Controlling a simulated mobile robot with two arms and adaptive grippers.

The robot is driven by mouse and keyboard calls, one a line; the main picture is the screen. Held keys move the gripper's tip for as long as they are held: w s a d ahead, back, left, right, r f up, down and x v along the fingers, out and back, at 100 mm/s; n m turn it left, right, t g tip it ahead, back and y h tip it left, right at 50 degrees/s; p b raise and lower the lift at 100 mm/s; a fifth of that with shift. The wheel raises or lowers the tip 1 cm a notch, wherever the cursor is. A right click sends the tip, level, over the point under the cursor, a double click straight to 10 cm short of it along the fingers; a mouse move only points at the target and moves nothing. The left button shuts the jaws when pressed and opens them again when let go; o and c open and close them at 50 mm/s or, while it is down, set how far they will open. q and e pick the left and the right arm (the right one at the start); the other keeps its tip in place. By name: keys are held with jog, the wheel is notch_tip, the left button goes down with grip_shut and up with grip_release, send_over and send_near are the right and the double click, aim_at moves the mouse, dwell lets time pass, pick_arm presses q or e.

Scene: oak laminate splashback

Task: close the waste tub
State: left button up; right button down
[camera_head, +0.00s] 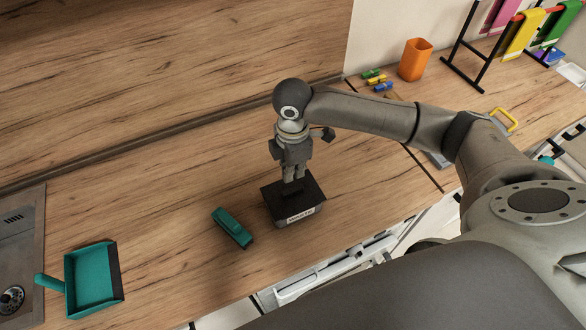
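The waste tub (296,215) is a small grey box with a dark top and a pale label on its front, standing on the wooden counter near its front edge. My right gripper (292,185) points down right over the tub, its fingers close together and seemingly shut. Its fingertips are at or just above the dark top; I cannot tell whether they touch. The gripper hides part of the top, so how the lid sits is unclear. My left gripper is not in view.
A teal brush (232,228) lies left of the tub, and a teal dustpan (92,279) lies further left beside the metal sink (22,228). An orange cup (415,60) and a black rack (467,66) with coloured cloths stand at the back right. Counter behind the brush is clear.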

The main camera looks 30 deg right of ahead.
aim_at(293, 189)
jog(key=shift+f, duration=0.2)
jog(key=shift+f+b, duration=1.05)
jog(key=shift+f, duration=1.7)
jog(key=shift+r+p, duration=1.2)
jog(key=shift+r, duration=2.3)
